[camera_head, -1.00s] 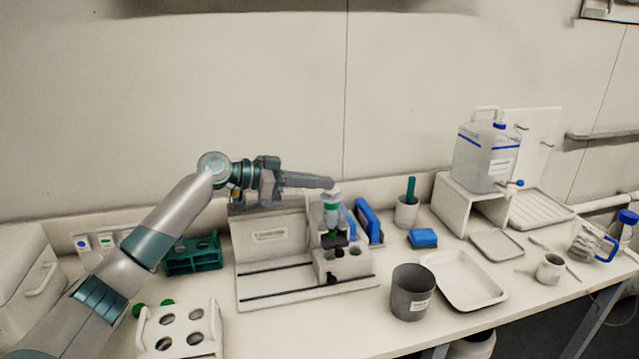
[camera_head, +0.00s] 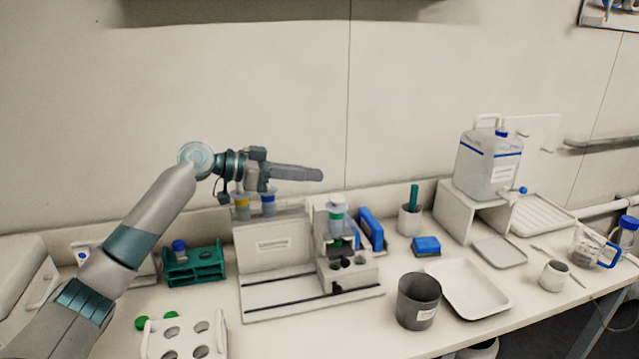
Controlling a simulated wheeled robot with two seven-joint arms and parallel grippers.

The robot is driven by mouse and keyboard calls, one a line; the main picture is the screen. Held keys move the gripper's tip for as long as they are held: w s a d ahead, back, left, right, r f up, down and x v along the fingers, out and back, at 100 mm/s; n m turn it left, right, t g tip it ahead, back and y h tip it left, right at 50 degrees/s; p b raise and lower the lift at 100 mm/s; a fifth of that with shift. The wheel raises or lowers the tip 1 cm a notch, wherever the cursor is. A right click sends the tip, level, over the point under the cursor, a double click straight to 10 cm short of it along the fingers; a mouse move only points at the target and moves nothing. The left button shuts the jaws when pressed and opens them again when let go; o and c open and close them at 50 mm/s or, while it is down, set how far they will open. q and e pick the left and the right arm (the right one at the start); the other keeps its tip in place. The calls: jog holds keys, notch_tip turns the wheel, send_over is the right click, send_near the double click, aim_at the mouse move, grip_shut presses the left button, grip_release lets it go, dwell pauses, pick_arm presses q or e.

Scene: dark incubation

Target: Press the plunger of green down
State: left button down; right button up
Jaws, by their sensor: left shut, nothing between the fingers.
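The green plunger device (camera_head: 337,219) is a white upright cylinder with a green band and a pale top. It stands at the right end of a white labelled stand (camera_head: 272,246), above a small block with round holes (camera_head: 347,272). My left gripper (camera_head: 318,174) is shut and empty. It is up and to the left of the green device's top, with a visible gap between them. Two similar devices, one with a yellow band (camera_head: 241,203) and one with a blue band (camera_head: 268,202), stand behind the stand's left part, below my left gripper. My right gripper is not in view.
A green rack (camera_head: 194,266) with a blue-capped tube and a white rack with holes (camera_head: 186,336) are at the left. A blue upright piece (camera_head: 370,229), a grey cup (camera_head: 418,300), a white tray (camera_head: 468,287) and a water jug (camera_head: 488,157) are to the right.

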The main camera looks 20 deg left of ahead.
pick_arm(q)
jog(key=b+v, duration=0.2)
jog(key=v, duration=0.4)
dwell(0.6)
